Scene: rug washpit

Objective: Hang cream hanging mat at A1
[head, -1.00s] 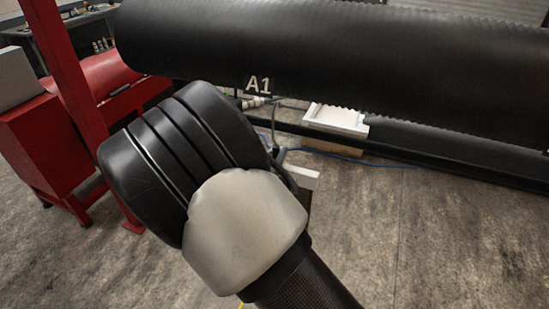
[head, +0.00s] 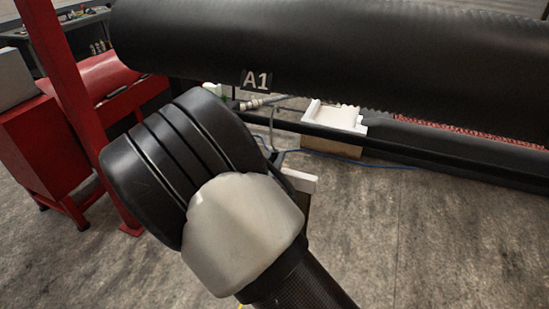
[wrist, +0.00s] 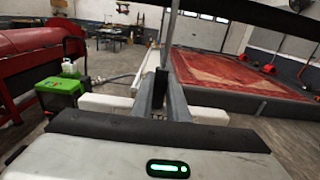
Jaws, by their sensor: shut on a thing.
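My gripper (wrist: 160,95) is shut on a pale cream bar-like piece, which I take to be the cream hanging mat (wrist: 206,116). It sticks out on both sides of the fingers in the wrist view. In the head view my wrist hides the fingers, and only a pale end of the mat (head: 301,183) shows beside it. The rest of the mat is hidden. The mat is apart from the label.
A red machine frame (head: 75,90) stands at the left. The wrist view shows a green-and-black unit (wrist: 60,92) at left and a red rug bed (wrist: 235,75) at right. The floor at front right is clear.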

